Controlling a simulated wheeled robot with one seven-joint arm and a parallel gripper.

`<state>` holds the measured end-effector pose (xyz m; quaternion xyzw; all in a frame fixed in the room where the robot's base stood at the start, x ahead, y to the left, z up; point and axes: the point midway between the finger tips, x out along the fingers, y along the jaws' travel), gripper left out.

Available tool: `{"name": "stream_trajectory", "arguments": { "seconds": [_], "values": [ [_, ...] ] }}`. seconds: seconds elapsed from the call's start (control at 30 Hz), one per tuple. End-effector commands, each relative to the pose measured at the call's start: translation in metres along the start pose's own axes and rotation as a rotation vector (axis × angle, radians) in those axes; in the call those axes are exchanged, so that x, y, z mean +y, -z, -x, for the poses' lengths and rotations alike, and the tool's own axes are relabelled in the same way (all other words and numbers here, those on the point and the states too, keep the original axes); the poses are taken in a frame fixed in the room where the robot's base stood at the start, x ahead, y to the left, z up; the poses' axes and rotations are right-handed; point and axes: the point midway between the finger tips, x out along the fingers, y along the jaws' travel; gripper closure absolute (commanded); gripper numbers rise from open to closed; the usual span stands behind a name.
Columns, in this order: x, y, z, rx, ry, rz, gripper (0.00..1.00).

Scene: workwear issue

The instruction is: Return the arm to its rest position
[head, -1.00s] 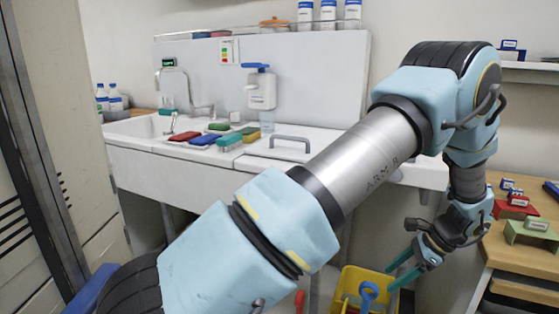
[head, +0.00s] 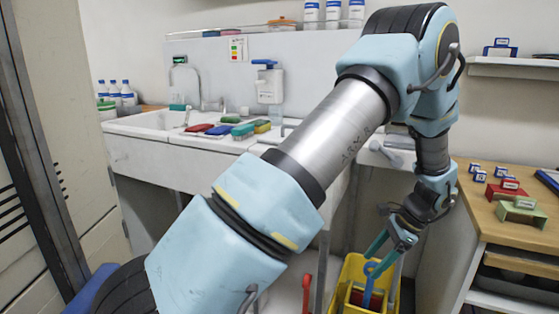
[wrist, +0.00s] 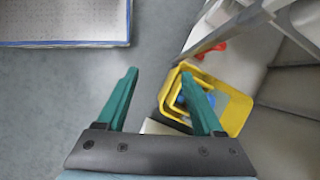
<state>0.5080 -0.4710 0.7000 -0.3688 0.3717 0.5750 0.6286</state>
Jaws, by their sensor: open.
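My gripper (head: 384,250) hangs at the end of my arm, to the right of the sink unit and over the yellow bucket. Its two teal fingers are spread apart. In the wrist view my gripper (wrist: 160,95) is open with nothing between the fingers, and grey floor shows below it. My arm rises across the middle of the head view and bends down at the right.
The yellow bucket (head: 347,272) holds a blue-handled tool (head: 371,280). A wooden bench (head: 478,205) with small red, green and blue items stands at right. The sink counter (head: 160,131) carries several coloured brushes. A wall shelf (head: 510,66) is at upper right.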

Motion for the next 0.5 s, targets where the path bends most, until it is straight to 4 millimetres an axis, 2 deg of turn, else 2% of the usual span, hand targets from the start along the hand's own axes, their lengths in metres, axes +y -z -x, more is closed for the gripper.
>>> {"name": "stream_trajectory", "arguments": {
  "seconds": [0.27,0.37,0.5],
  "values": [
    [-0.015,-0.071,-0.018,0.116,-0.09,0.292,0.31],
    [-0.016,-0.11,-0.029,0.176,-0.134,0.46,0.31],
    [-0.005,-0.175,-0.05,0.275,-0.2,0.772,0.31]
  ]
}}
